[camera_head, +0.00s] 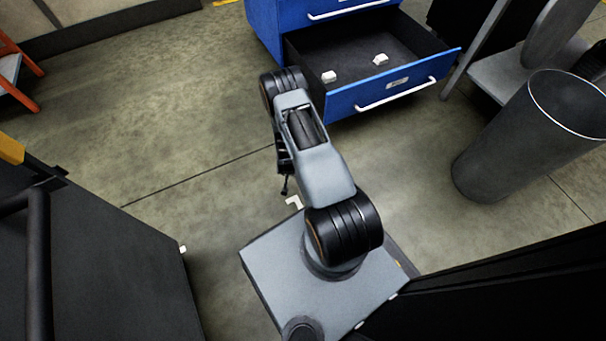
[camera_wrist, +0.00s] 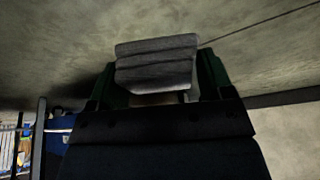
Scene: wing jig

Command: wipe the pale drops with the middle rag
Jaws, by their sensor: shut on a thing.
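In the wrist view, my gripper (camera_wrist: 158,84) is shut on a grey folded rag (camera_wrist: 157,62), with a dark green finger on each side of it. The rag is held clear in front of the gripper, with floor behind it. In the head view my arm stands over its grey base, and the gripper and held rag cannot be clearly made out. Two small white folded pieces, a left one (camera_head: 329,76) and a right one (camera_head: 380,59), lie apart in the open drawer. I cannot make out any pale drops in either view.
A blue cabinet has its drawer (camera_head: 437,69) pulled out ahead. A grey cylindrical bin (camera_head: 508,150) stands at the right. A dark cart or bench (camera_head: 90,270) fills the lower left. An orange-framed thing (camera_head: 20,60) is at the far left. The concrete floor (camera_head: 150,120) between is open.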

